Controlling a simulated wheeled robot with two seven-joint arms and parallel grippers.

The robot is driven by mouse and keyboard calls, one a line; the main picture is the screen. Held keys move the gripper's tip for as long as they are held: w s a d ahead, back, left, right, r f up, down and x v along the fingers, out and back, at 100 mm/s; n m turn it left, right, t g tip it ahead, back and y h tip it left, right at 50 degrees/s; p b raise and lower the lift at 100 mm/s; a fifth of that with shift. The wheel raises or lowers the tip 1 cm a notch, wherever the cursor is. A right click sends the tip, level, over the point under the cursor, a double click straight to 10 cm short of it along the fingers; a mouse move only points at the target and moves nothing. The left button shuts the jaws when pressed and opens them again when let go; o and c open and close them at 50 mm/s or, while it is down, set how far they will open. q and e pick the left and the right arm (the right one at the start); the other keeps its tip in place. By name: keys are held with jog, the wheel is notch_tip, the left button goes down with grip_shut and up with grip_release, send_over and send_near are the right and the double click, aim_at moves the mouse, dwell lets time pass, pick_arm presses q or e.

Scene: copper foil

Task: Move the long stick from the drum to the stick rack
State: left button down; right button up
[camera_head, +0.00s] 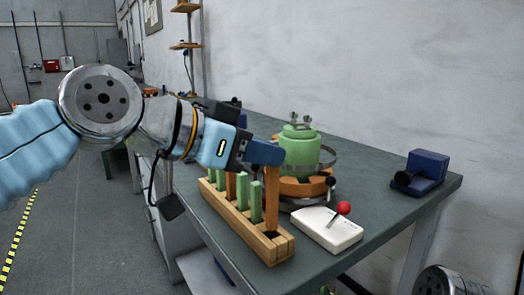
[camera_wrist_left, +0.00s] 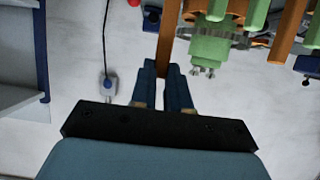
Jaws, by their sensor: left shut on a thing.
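My left gripper (camera_head: 268,153) is shut on a long orange-brown stick (camera_head: 272,198), gripping its upper end. The stick is about upright, and its lower end meets a dark slot at the near end of the wooden stick rack (camera_head: 244,229); how deep it sits I cannot tell. The rack also holds several green and orange sticks. The green drum (camera_head: 300,151) stands on an orange round base behind the rack. In the left wrist view, the blue fingers (camera_wrist_left: 163,85) close on the stick (camera_wrist_left: 168,40). My right gripper is out of view.
A white box (camera_head: 326,232) with a red-knobbed lever stands right of the rack. A dark blue device (camera_head: 424,171) sits at the table's right end. The grey-green tabletop (camera_head: 375,195) between them is clear. A wall runs behind the table.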

pick_arm(q)
jog(key=shift+f, duration=0.15)
jog(key=shift+f+b, duration=0.25)
jog(key=shift+b, duration=0.15)
jog(key=shift+f, duration=0.15)
jog(key=shift+f+b, duration=0.65)
jog(key=shift+b, duration=0.15)
dwell(0.3)
jog(key=c, duration=1)
grip_release()
jog(key=shift+r+p, duration=0.85)
jog(key=shift+r, duration=0.15)
